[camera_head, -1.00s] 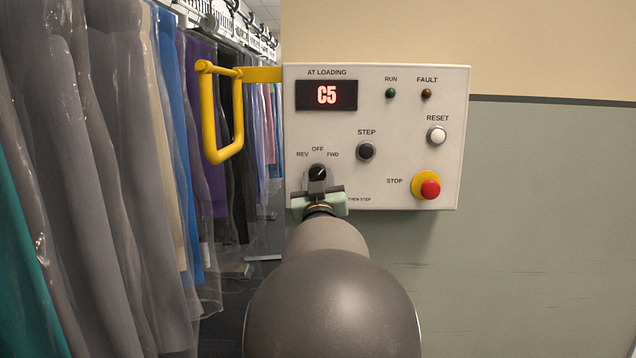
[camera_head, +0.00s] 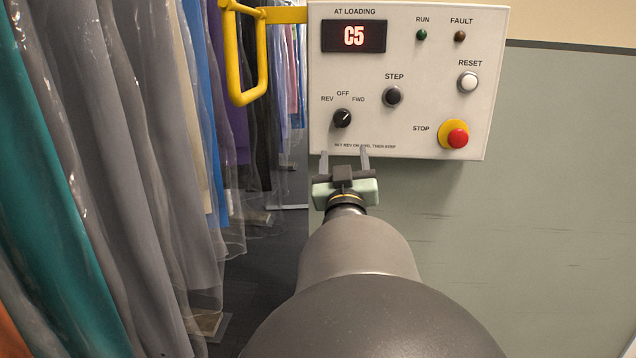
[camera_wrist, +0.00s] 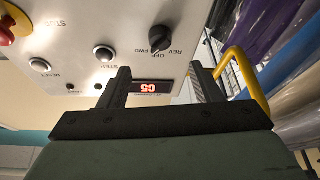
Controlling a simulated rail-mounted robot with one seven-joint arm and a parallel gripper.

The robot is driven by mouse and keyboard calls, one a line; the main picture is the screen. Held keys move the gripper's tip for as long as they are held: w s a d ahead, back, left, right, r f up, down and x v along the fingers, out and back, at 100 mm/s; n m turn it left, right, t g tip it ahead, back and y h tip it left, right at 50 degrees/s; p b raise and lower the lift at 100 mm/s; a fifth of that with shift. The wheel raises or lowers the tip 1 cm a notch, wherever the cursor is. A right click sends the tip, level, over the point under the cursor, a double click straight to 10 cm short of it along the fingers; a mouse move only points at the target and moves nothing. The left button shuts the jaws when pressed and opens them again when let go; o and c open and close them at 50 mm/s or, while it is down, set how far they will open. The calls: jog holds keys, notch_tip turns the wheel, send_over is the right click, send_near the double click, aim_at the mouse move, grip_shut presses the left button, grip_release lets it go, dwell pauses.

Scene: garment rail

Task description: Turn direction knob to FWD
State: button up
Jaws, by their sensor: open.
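The direction knob (camera_head: 342,118) is a black rotary knob at the lower left of the white control panel (camera_head: 400,140), with REV, OFF and FWD printed above it. Its white mark points up and right, toward FWD. In the wrist view, upside down, the knob (camera_wrist: 160,38) is clear of the fingers. My gripper (camera_head: 344,157) is open and empty, below the knob and apart from it, its fingers over the panel's lower edge in the head view. In the wrist view my gripper's fingers (camera_wrist: 160,72) stand apart on either side of the display.
The panel also has a C5 display (camera_head: 353,36), a STEP button (camera_head: 392,96), a RESET button (camera_head: 468,82) and a red STOP button (camera_head: 457,138). A yellow handle (camera_head: 233,60) sticks out left of it. Bagged garments (camera_head: 120,150) hang along the left. The wall at right is clear.

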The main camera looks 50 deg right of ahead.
jog(key=v, duration=0.6)
jog(key=w+a+f+n+y+p, duration=0.1)
jog(key=w+a+n+y+p, duration=0.2)
jog(key=w+a+y+p, duration=0.6)
jog(key=w+a+f+n+g+y+p, duration=0.2)
jog(key=a+f+g+y+p, duration=0.15)
jog(key=a+p, duration=0.45)
jog(key=s+a+r+n+g+y+p, duration=0.1)
jog(key=s+a+n+g+y+p, duration=0.2)
jog(key=s+a+g, duration=0.7)
jog(key=s+a+y+p, duration=0.2)
jog(key=s+a+p, duration=0.2)
jog(key=a, duration=0.3)
jog(key=shift+s+a+n+p, duration=0.25)
jog(key=shift+s+n+p, duration=0.1)
jog(key=shift+s, duration=0.2)
jog(key=shift+r, duration=0.1)
